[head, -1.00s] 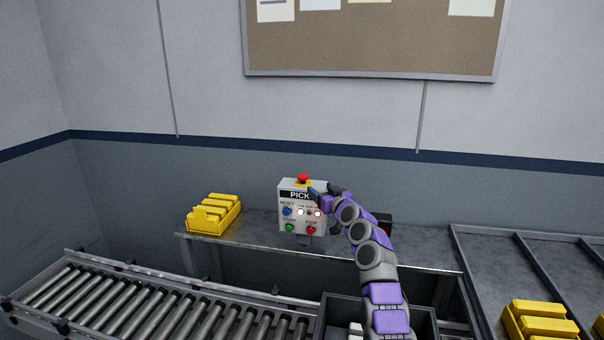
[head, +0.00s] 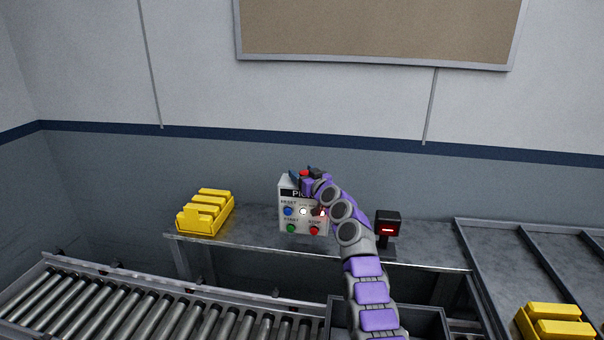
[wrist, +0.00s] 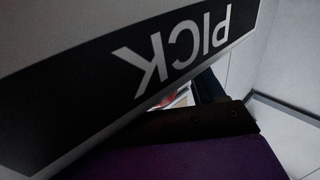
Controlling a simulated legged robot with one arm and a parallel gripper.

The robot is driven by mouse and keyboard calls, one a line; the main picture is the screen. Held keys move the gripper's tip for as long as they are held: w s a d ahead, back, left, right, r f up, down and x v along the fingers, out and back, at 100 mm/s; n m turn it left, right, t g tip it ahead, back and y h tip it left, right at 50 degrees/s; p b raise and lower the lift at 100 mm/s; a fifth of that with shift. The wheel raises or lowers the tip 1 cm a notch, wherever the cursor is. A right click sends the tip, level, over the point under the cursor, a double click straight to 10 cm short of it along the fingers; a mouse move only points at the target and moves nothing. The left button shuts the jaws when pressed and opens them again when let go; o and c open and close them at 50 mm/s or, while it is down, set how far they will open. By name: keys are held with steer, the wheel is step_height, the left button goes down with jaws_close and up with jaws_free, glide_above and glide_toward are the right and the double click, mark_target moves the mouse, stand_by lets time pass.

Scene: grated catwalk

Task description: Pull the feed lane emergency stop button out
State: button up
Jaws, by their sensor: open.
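A grey control box (head: 288,222) labelled PICK stands on the bench at the back wall. A red mushroom button (head: 304,173) sits on its top. The box's front has blue, white, green and red buttons; my arm covers part of its right side. My gripper (head: 304,175) is open at the top of the box, with dark fingers showing on both sides of the red button. I cannot tell whether they touch it. In the wrist view the PICK label (wrist: 185,50) appears upside down, close to a dark finger (wrist: 190,121); the red button is not clearly visible there.
Yellow bins (head: 206,212) stand on the bench (head: 258,240) to the left. A black device with a red display (head: 388,228) stands right of my arm. A roller conveyor (head: 150,310) runs in front. More yellow bins (head: 553,322) are at the lower right.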

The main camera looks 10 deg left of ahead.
steer(key=shift+d, duration=0.5)
steer(key=c, duration=0.4)
steer(key=shift+s+a+r, duration=0.1)
steer(key=shift+a, duration=0.05)
steer(key=c, duration=0.6)
steer(key=shift+r+p, duration=0.6)
steer(key=shift+r, duration=0.3)
steer(key=shift+c, duration=0.3)
steer(key=o, duration=0.9)
steer(key=shift+w+f, duration=0.1)
steer(key=shift+w, duration=0.1)
steer(key=shift+o, duration=0.8)
steer(key=shift+s, duration=0.1)
steer(key=shift+f, duration=0.1)
